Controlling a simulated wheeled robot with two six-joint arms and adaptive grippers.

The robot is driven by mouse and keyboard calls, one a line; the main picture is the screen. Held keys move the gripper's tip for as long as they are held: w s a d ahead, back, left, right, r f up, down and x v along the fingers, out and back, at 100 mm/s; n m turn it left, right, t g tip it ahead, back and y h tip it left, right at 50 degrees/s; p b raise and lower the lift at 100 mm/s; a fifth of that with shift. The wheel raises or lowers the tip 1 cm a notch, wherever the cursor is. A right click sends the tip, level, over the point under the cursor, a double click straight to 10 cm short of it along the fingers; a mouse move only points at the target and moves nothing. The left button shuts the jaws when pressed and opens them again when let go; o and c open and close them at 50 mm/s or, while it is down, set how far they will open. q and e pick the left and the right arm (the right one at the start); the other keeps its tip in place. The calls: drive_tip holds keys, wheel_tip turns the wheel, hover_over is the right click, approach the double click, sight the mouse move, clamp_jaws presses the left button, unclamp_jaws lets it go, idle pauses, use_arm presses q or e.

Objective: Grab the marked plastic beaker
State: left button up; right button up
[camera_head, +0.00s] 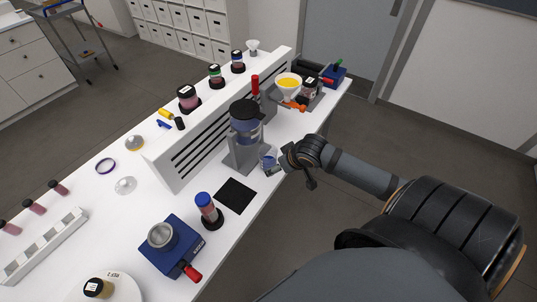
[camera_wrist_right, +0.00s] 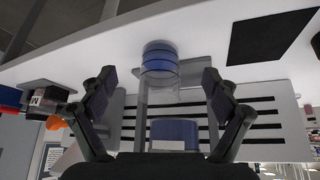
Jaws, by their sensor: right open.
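The marked plastic beaker (camera_head: 268,159) is small and clear with blue on it. It stands on the white table in front of the grey stand of a mixer-like machine. In the right wrist view the clear beaker with blue bands (camera_wrist_right: 160,58) appears upside down, centred between the fingertips and slightly beyond them. My right gripper (camera_head: 287,158) is just right of the beaker in the head view, close to it. In the wrist view its two fingers (camera_wrist_right: 160,84) are spread wide, with nothing gripped. Contact with the beaker cannot be told. My left gripper is not in view.
The machine (camera_head: 245,125) with a blue-tinted container stands right behind the beaker. A black mat (camera_head: 236,195) lies nearer, beside a blue-capped jar (camera_head: 206,208) and a blue scale-like device (camera_head: 172,247). A white slotted riser (camera_head: 185,155) runs behind. An orange-handled item (camera_head: 293,105) lies farther along.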

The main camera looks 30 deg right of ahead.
sight(275, 158)
drive_tip(key=w, duration=0.1)
drive_tip(key=w+f, duration=0.1)
drive_tip(key=w+b, duration=0.1)
drive_tip(key=w, duration=0.1)
drive_tip(key=shift+d+f, duration=0.15)
drive_tip(key=shift+d, duration=0.2)
drive_tip(key=shift+w+a+p+x, duration=0.1)
drive_tip(key=shift+a+p+x, duration=0.1)
drive_tip(key=shift+x, duration=0.8)
drive_tip(key=shift+w+a+p+x, duration=0.1)
drive_tip(key=shift+a+x, duration=0.05)
drive_tip(key=shift+x, duration=0.8)
drive_tip(key=shift+w+a+p+x, duration=0.15)
drive_tip(key=shift+a+x, duration=0.05)
drive_tip(key=shift+x, duration=0.8)
drive_tip(key=shift+s+d+r, duration=0.1)
drive_tip(key=shift+r, duration=0.15)
drive_tip(key=shift+c, duration=0.4)
drive_tip(key=shift+c, duration=1.2)
drive_tip(key=c, duration=1.1)
